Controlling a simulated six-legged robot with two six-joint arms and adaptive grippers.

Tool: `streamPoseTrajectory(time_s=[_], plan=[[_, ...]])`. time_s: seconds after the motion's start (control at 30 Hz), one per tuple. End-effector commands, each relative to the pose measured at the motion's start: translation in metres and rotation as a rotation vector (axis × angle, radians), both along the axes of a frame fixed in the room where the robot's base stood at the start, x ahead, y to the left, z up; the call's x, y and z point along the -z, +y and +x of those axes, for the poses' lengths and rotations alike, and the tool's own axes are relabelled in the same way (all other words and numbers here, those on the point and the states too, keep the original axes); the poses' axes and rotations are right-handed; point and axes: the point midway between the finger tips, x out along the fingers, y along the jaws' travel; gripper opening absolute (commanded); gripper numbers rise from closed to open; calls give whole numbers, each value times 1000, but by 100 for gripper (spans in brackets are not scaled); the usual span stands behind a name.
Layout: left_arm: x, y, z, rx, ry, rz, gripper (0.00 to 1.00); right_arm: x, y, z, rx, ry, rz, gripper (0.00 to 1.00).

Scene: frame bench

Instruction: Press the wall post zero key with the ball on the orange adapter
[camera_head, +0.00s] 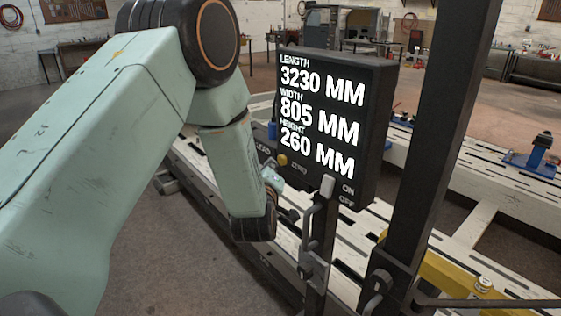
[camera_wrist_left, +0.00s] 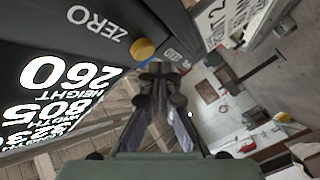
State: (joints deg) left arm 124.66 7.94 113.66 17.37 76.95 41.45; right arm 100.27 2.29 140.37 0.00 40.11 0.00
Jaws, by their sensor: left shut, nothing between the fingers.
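The wall post zero key is a round yellow button (camera_head: 282,159) beside the ZERO lettering, low on the left of a black display panel (camera_head: 372,110). In the left wrist view, the key (camera_wrist_left: 143,48) stands out from the panel edge, just upper left of my left gripper's fingertips. My left gripper (camera_wrist_left: 160,72) is shut, its dark fingers meeting with nothing between them. A small gap shows in that picture, but I cannot tell the depth or whether they touch. In the head view, my left arm's wrist is below the key. I cannot make out the orange adapter or its ball.
The panel reads 3230, 805 and 260 MM. A dark upright post (camera_head: 432,130) stands right of it. A pale slotted frame bench (camera_head: 222,185) runs behind, with a yellow part (camera_head: 465,275) and a blue clamp (camera_head: 535,158) at right. Open floor lies at lower left.

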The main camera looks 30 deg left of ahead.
Motion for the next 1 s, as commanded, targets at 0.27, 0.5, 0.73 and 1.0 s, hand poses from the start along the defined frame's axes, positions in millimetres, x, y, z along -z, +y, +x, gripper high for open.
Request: streamPoseTrajectory(time_s=[0.27,0.5,0.73,1.0], plan=[[0,-2,4,1,-1,0,0,2,0,0,0,0,0,40],[0,-3,8,0,0,0,0,3,0,0,0,0,0,40],[0,-3,8,0,0,0,0,3,0,0,0,0,0,40],[0,-4,10,1,-1,0,0,4,0,0,0,0,0,40]])
